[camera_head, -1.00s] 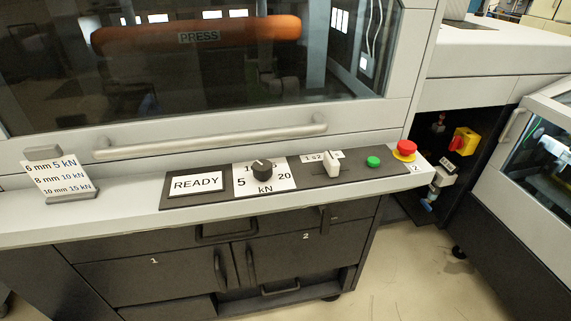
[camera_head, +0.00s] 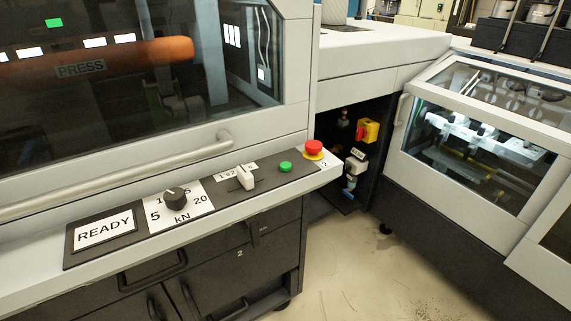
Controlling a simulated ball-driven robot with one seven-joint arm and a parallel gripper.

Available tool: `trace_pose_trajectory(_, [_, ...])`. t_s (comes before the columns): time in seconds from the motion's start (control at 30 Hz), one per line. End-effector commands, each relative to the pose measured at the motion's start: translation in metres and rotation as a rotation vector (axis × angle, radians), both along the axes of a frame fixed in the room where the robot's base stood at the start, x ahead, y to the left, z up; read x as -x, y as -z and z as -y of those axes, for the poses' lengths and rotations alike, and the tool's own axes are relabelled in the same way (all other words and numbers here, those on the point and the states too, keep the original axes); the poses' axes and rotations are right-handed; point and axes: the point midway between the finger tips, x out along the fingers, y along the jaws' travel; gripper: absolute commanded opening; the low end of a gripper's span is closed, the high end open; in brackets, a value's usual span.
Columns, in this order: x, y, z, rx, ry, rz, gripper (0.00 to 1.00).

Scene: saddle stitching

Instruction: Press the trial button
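A small green button (camera_head: 285,167), unlabelled as far as I can see, sits on the dark control panel (camera_head: 218,208) along the machine's front ledge. Left of it is a white lever switch (camera_head: 245,177) by a small number label. Further left are a black kN knob (camera_head: 175,198) and a READY display (camera_head: 105,229). A red mushroom button (camera_head: 313,147) on a yellow base stands at the ledge's right end. No control is visibly marked as trial. My gripper is not in view.
Below the ledge are dark cabinets (camera_head: 240,275). A second glazed machine (camera_head: 480,150) stands at the right. Bare floor (camera_head: 370,275) lies between them.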

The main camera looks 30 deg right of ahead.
Motion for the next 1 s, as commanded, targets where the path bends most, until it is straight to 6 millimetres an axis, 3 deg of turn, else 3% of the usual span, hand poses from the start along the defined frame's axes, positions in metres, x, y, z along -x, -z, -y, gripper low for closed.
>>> trace_pose_trajectory(0.47, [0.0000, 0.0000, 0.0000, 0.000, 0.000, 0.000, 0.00])
trace_pose_trajectory(1.0, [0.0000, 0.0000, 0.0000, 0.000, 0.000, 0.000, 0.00])
